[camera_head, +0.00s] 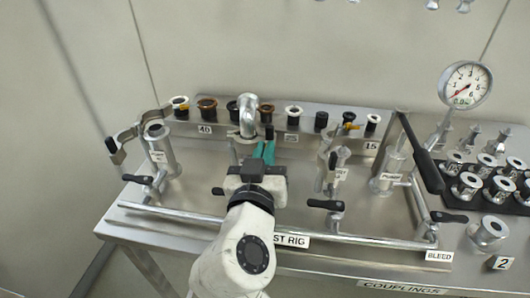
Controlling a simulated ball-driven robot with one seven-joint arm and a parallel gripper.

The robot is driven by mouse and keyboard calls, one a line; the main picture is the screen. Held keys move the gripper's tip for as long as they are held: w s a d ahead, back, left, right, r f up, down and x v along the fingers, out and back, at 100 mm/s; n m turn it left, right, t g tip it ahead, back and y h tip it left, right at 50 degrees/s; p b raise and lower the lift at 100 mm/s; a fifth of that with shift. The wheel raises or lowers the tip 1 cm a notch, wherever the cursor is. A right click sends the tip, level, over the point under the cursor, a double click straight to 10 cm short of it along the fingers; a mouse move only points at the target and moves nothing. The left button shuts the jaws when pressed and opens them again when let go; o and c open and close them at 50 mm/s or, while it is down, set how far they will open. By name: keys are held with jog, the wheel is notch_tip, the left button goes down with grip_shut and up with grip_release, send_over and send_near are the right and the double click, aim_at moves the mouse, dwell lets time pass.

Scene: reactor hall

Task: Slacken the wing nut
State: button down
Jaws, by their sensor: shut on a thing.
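My gripper (264,150) has teal fingers and reaches from the front over the test rig (190,208), up to the chrome bent fitting (247,112) in the middle. The fingers are close together, shut on a small part at the right side of this fitting. The wing nut does not show clearly; the fingers and the gripper body cover most of this spot. I cannot tell the nut's turn or how tight it sits.
Several dark and brass caps stand along the rear ledge (220,128). A long black lever (420,152) and a pressure gauge (466,85) are at right. Black-handled valves (325,205) line the front, with couplings (487,232) at far right.

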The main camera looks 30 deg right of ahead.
jog(key=shift+w+a+f+n+p, duration=0.3)
jog(key=shift+n+p, duration=0.95)
jog(key=shift+n, duration=1.5)
jog(key=shift+a+f+n+p, duration=0.1)
jog(key=shift+f+n+p, duration=0.25)
jog(key=shift+n+p, duration=1.65)
jog(key=shift+w+a+f+n+p, duration=0.2)
jog(key=shift+f+n+p, duration=0.25)
jog(key=shift+n, duration=3)
jog(key=c, duration=1.3)
grip_release()
jog(key=shift+r, duration=0.1)
jog(key=shift+o, duration=0.2)
jog(key=shift+s+a, duration=0.1)
